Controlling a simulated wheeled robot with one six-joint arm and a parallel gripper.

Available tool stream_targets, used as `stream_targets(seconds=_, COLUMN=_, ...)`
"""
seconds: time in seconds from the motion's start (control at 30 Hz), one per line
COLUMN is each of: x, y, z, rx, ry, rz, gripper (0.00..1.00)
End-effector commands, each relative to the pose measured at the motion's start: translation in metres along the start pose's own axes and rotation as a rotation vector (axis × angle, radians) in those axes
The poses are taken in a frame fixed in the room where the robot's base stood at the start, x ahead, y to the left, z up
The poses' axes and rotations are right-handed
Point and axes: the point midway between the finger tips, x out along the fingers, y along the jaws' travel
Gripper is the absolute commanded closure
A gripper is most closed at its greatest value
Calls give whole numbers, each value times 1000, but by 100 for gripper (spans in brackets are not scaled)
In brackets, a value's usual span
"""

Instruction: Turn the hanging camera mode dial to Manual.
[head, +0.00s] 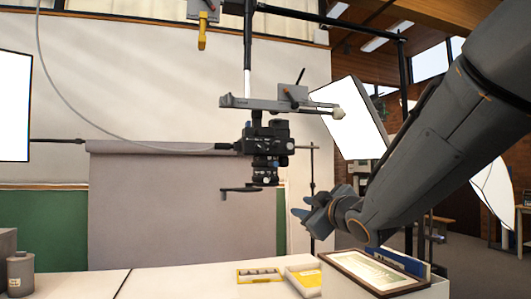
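A black camera (266,140) hangs lens-down in mid-air from a grey mounting bracket (262,104) on a vertical pole. A cable runs into its left side. The mode dial is too small to make out on the camera body. My gripper (304,212) is at the right, lower than the camera body and apart from it. Its blue-grey fingers point left, and nothing shows between them. From this angle I cannot tell how far apart they are.
A small dark arm (240,189) sticks out left below the lens. A white table (190,284) below carries a framed document (374,272), a yellow-edged tray (259,275) and a yellow-and-white box (305,278). Lit white panels (352,117) stand right. Space between gripper and camera looks clear.

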Motion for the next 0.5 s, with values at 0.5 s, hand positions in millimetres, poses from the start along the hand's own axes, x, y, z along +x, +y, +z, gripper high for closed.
stream_targets(seconds=0.5, x=-1, y=28, z=-154, rx=-220, ry=422, rz=33, gripper=72)
